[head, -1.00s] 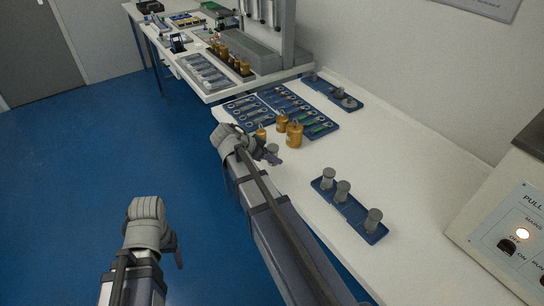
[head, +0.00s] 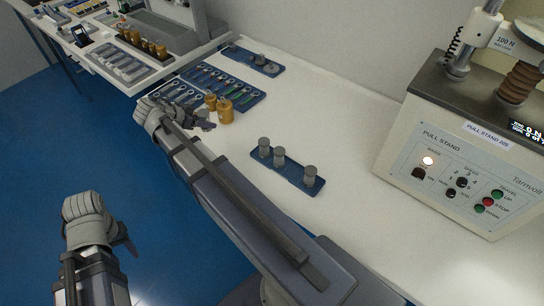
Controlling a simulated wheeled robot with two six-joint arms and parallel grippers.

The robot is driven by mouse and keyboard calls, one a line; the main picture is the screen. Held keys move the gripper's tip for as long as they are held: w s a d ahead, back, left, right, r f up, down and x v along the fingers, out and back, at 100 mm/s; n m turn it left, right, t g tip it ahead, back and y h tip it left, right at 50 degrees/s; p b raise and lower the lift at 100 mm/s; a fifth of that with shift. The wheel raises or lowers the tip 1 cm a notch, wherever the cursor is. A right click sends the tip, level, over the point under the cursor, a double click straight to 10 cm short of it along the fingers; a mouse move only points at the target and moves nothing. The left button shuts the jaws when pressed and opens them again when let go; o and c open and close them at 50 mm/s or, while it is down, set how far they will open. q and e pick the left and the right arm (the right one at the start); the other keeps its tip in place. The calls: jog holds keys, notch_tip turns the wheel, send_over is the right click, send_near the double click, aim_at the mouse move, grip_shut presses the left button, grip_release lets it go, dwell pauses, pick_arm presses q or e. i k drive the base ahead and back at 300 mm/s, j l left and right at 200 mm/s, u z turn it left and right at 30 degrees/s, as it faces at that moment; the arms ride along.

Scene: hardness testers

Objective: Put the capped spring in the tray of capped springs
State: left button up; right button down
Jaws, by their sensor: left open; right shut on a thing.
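A blue tray (head: 295,173) on the white bench holds three upright grey capped cylinders (head: 279,157), which look like capped springs, with a gap before the rightmost one. My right gripper (head: 204,124) is over the bench's front edge, left of this tray and apart from it. It is shut on a small grey thing, mostly hidden by the hand; I take it to be the capped spring. My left gripper (head: 128,240) is open and empty, low over the blue floor at lower left.
A pull stand (head: 455,150) stands at right. The bench between it and the near tray is clear.

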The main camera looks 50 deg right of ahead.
aim_at(294, 172)
jog(key=k+l, duration=0.1)
jog(key=k, duration=0.55)
jog(key=k+l, duration=0.1)
jog(key=k, duration=0.55)
